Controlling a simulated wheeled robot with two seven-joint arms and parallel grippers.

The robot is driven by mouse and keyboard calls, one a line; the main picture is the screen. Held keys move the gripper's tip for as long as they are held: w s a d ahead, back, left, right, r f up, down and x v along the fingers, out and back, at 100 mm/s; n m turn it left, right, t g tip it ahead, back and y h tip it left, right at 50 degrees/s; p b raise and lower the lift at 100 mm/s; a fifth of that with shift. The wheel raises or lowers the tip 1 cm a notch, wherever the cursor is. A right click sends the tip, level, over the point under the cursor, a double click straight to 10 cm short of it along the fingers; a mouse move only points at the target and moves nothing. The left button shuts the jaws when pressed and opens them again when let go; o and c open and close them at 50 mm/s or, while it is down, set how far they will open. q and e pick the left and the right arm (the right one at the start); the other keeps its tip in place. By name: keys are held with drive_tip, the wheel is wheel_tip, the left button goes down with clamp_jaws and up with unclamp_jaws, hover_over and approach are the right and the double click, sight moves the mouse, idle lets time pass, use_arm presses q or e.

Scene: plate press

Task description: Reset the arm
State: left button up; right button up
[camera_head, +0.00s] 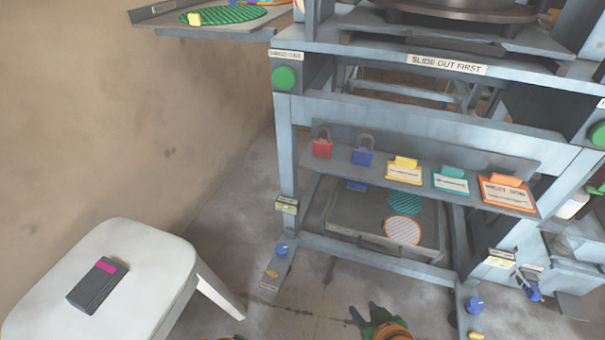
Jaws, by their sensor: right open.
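My right gripper (364,312) is at the bottom edge of the head view, right of centre. Its dark fingers are spread apart with nothing between them, and it appears clear of the press frame. Its green and orange wrist shows just behind the fingers. My left gripper is not in the view; only a small brownish sliver, too little to identify, shows at the bottom edge. The blue-grey press frame (375,112) stands beyond my right gripper, with a "SLIDE OUT FIRST" label (447,65) on its upper beam.
A white stool (140,262) with a dark device (95,284) on it stands at the left. A ledge (330,168) holds red and blue padlocks and several tags. Below it lies a grey tray (345,215) with round discs. Bare floor (235,235) separates stool and frame.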

drive_tip(key=s+d+f+g+h+p, duration=0.1)
drive_tip(key=s+f+g, duration=0.2)
drive_tip(key=s, duration=0.2)
drive_tip(key=s+d+f+g+p, duration=0.1)
drive_tip(key=s+d+f+g, duration=0.15)
drive_tip(key=s, duration=0.25)
use_arm(q)
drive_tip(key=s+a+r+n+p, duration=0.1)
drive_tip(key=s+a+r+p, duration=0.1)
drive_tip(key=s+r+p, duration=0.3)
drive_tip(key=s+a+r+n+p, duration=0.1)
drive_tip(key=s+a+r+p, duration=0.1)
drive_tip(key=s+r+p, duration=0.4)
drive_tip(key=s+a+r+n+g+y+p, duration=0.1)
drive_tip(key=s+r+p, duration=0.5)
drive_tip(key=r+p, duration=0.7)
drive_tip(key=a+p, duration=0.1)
drive_tip(key=p, duration=1.1)
drive_tip(key=shift+p, duration=0.4)
use_arm(e)
drive_tip(key=s+r+g, duration=0.1)
drive_tip(key=s+r, duration=0.6)
drive_tip(key=r, duration=0.3)
drive_tip(key=s+d+r, duration=0.1)
drive_tip(key=s+r, duration=0.6)
drive_tip(key=r, duration=0.3)
drive_tip(key=shift+s+d+r+g, duration=0.15)
drive_tip(key=shift+d+r+g, duration=0.15)
drive_tip(key=shift+g, duration=0.05)
